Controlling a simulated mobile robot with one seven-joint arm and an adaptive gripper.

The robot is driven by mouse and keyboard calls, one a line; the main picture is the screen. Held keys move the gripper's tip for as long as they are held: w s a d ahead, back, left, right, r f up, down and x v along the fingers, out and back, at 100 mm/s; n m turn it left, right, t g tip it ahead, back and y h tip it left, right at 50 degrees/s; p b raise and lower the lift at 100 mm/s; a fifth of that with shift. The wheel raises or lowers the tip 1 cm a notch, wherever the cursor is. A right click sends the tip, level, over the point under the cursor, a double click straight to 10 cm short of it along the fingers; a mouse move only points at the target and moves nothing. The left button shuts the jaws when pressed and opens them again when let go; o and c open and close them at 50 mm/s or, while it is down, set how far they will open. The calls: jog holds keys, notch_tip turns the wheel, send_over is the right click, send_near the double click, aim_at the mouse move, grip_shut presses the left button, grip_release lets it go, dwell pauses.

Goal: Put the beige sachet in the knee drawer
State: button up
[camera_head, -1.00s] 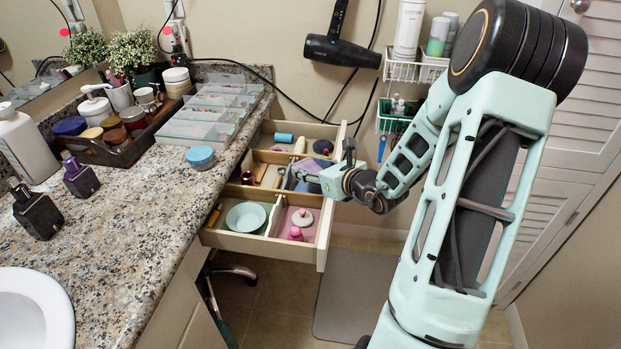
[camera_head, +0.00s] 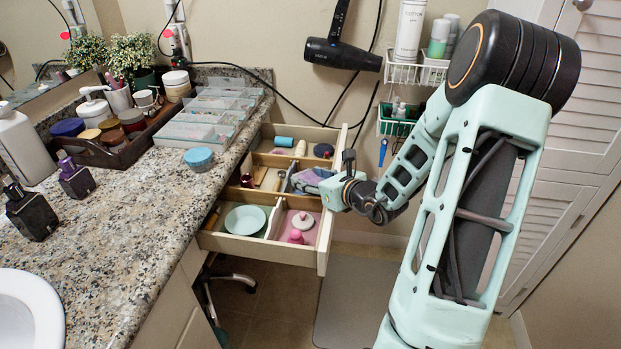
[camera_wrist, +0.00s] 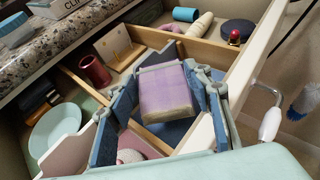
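The drawer (camera_head: 262,246) is pulled out from under the counter, with divided compartments. My gripper (camera_head: 304,180) is over its middle right part. In the wrist view my gripper (camera_wrist: 165,72) has its two blue-padded fingers on either side of a small block-like packet (camera_wrist: 166,92), apparently the sachet. Its upper face looks lavender and its near edge tan beige. The fingertips appear to touch its sides. It sits above a blue-lined compartment; whether it touches the drawer floor is hidden. In the head view the packet shows only as a small purplish patch (camera_head: 318,174).
The granite counter (camera_head: 150,215) edges the left; a wire rack (camera_head: 398,122) hangs behind.

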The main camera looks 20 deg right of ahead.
jog(key=shift+o, duration=1.1)
jog(key=shift+s+d+f, duration=0.1)
jog(key=shift+f, duration=0.15)
jog(key=shift+d+r+p, duration=0.1)
jog(key=shift+r+p, duration=0.4)
jog(key=shift+p, duration=0.1)
jog(key=p+v, duration=0.3)
jog(key=v, duration=0.9)
jog(key=shift+r, duration=0.25)
